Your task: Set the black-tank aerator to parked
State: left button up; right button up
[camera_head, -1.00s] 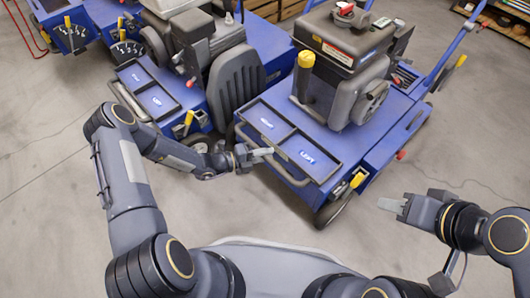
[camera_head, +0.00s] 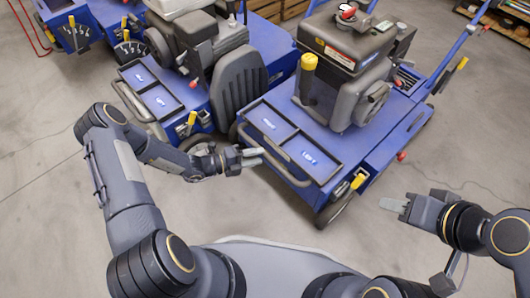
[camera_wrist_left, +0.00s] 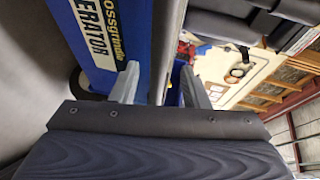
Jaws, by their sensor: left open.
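The aerator with the black tank (camera_head: 352,45) is the blue machine (camera_head: 375,150) at centre right.
A third blue machine (camera_head: 75,25) is at the far upper left. Shelves line the back.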

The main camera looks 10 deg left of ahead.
pick_arm(q)
jog(key=v, duration=0.3)
jog(key=shift+r, duration=0.1)
dwell(0.4)
